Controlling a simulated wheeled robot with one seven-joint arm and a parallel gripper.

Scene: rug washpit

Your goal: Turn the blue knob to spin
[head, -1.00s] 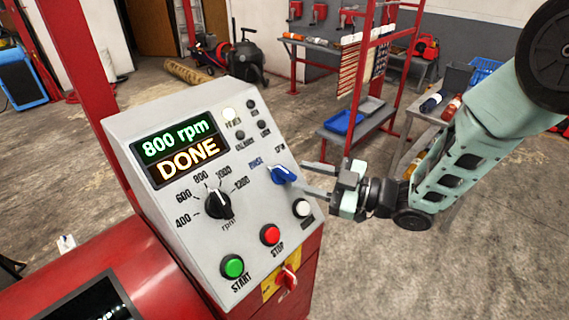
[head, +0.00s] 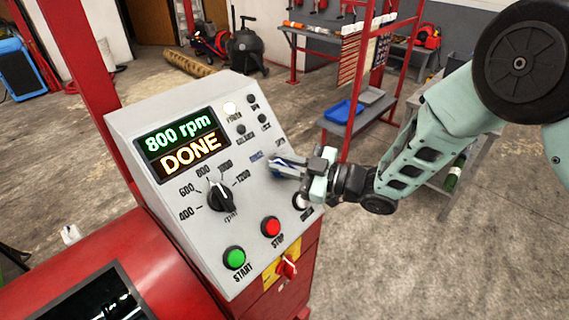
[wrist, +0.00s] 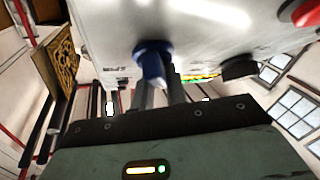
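The blue knob (head: 277,161) is on the sloped grey control panel (head: 185,258), between a label at its upper left that earlier reads RINSE and one at its right that appears to read SPIN. My gripper (head: 283,167) is at the knob from the right, its fingers close together on either side of it and partly covering it. In the wrist view the blue knob (wrist: 152,62) stands in front of the two dark fingers, which look shut on it. Its exact pointing direction is hard to tell. The display (head: 182,145) reads 800 rpm and DONE.
A black rpm knob (head: 221,196), green start button (head: 234,258), red stop button (head: 271,227) and a white button (head: 301,201) are close by on the panel. A red switch (head: 287,267) is below.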

